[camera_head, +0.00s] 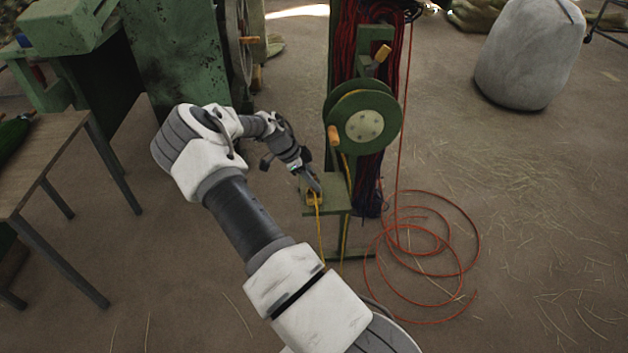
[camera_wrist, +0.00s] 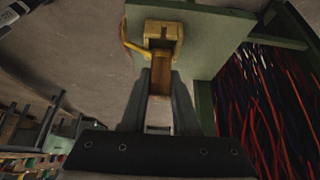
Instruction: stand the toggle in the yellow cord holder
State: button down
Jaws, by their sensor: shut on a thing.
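The yellow cord holder (camera_wrist: 165,29) is a small block fixed on a green plate (camera_wrist: 200,45). In the head view the holder (camera_head: 311,199) sits on a small green shelf low on the stand. My gripper (camera_wrist: 161,85) is shut on the brown wooden toggle (camera_wrist: 162,74). The toggle's far end is at the holder's opening; I cannot tell how deep it sits. A yellow cord (camera_wrist: 132,46) bends around the holder's left side, and the cord (camera_head: 319,230) hangs below the shelf in the head view. The head view barely shows my gripper (camera_head: 312,184), and the toggle is hidden there.
A green reel (camera_head: 363,122) with wooden handles stands just above and right of my gripper. Red and dark strands (camera_wrist: 275,105) hang beside it. Orange cord (camera_head: 430,250) lies coiled on the floor. A green machine (camera_head: 180,55) and a wooden table (camera_head: 35,155) stand left.

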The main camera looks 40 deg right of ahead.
jog(key=shift+f+b, duration=0.8)
jog(key=shift+f, duration=0.4)
jog(key=c, duration=0.6)
grip_release()
jog(key=p+v, duration=0.5)
jog(key=v, duration=1.2)
jog(key=shift+w+r, duration=0.15)
jog(key=shift+r, duration=0.1)
